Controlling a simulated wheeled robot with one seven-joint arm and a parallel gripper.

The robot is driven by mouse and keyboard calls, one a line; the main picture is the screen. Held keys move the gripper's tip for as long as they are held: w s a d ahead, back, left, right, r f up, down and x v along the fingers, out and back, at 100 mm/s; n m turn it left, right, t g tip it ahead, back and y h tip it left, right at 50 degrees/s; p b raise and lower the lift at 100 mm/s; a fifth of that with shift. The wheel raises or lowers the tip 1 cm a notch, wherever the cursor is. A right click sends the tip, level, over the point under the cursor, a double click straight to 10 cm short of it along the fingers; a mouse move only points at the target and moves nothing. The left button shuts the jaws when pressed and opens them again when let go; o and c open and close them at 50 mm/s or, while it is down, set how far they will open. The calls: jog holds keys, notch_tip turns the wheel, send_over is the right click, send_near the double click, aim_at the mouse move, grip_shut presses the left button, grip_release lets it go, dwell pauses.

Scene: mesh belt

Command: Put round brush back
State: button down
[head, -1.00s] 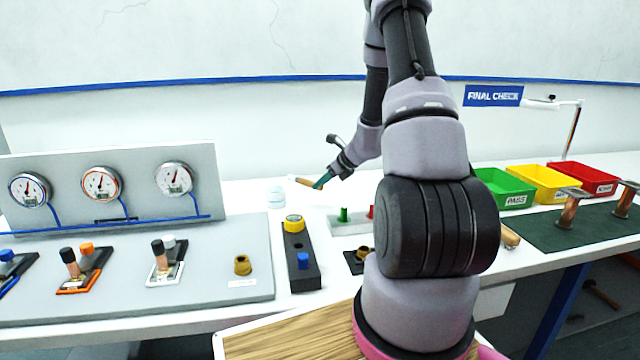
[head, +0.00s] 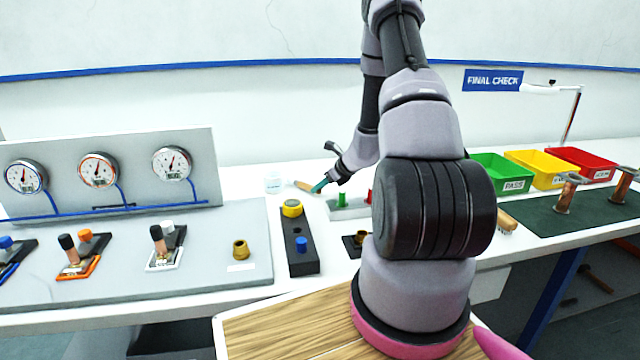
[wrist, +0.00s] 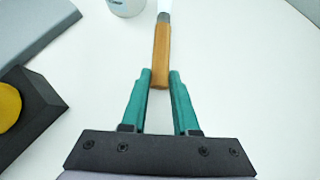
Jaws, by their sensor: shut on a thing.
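My gripper (wrist: 162,78) has teal fingers and is shut on the end of a brown wooden handle, which I take as the round brush (wrist: 161,52).
A black block (head: 300,255) with yellow and blue knobs stands left of the gripper. A small stand (head: 348,208) with green and red pegs is just below it. A wooden-handled brush (head: 507,221) lies right of my arm. Green, yellow and red bins (head: 503,176) stand right.

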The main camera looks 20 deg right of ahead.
jog(key=c, duration=0.6)
grip_release()
jog(key=v, duration=1)
jog(key=shift+s+d+r, duration=0.15)
jog(key=shift+s+r, duration=0.1)
jog(key=shift+s, duration=0.05)
